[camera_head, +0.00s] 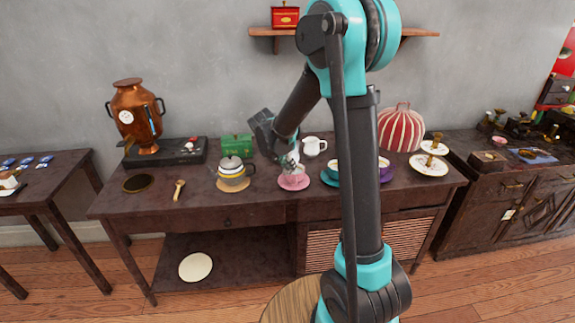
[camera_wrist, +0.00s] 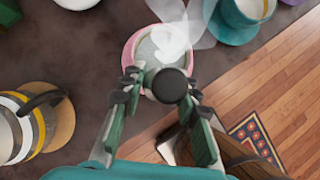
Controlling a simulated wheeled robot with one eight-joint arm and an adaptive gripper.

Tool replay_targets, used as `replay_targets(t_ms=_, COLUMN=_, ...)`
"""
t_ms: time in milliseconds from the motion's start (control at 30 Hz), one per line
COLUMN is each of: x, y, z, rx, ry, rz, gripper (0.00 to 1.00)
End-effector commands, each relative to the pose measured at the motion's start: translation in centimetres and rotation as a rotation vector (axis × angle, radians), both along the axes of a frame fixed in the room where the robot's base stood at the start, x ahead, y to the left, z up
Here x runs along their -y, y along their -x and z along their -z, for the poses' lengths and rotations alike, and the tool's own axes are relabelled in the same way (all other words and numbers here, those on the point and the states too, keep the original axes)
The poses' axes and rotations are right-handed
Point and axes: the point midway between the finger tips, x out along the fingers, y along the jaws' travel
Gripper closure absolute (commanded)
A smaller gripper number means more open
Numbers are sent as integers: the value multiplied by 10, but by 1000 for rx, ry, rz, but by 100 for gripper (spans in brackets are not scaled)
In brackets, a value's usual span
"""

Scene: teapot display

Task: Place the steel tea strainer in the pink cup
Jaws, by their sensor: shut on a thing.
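The pink cup (camera_head: 293,182) stands on a pink saucer near the front middle of the dark table. In the wrist view the pink cup (camera_wrist: 131,50) shows as a pink ring straight ahead of the fingertips. My gripper (camera_wrist: 165,88) points down over it and is shut on the steel tea strainer (camera_wrist: 171,86), whose dark round handle end sits between the fingertips. A greyish round surface shows inside the pink ring. I cannot tell whether the strainer rests in the cup or hangs just above it. In the head view my gripper (camera_head: 290,160) hides the strainer.
A kettle (camera_head: 233,170) on a round mat stands left of the pink cup. A teal cup and saucer (camera_head: 330,176) stand close on its right, partly behind my arm. A white jug (camera_head: 314,146) and a green box (camera_head: 236,145) are behind. White wisps cross the wrist view.

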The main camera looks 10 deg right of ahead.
Motion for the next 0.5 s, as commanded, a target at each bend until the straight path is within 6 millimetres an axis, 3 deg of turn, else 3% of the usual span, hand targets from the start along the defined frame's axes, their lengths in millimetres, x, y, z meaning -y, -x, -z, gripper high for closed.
replay_targets(t_ms=267, x=0, y=0, z=2, rx=0, ry=0, rz=0, gripper=94)
replay_targets(t_ms=300, x=0, y=0, z=2, rx=0, ry=0, rz=0, gripper=66)
replay_targets(t_ms=433, x=0, y=0, z=2, rx=0, ry=0, rz=0, gripper=50)
replay_targets(t_ms=500, x=0, y=0, z=2, rx=0, ry=0, rz=0, gripper=49)
